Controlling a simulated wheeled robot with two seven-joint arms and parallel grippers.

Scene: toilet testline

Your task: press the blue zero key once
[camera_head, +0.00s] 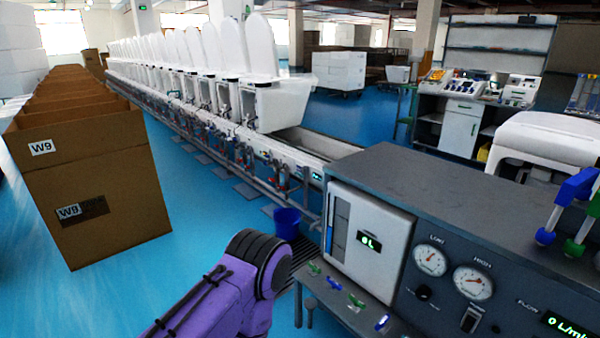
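The grey test console (460,200) stands at the right, with a white front box (368,245) whose small display reads "6L". Neither of my grippers is in view.
Two round gauges (472,281) and a green flow display (568,326) sit on the console front. Cardboard boxes marked W9 (90,190) line the left. A line of white toilets (280,95) runs behind. A blue bucket (287,222) stands beside the console.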

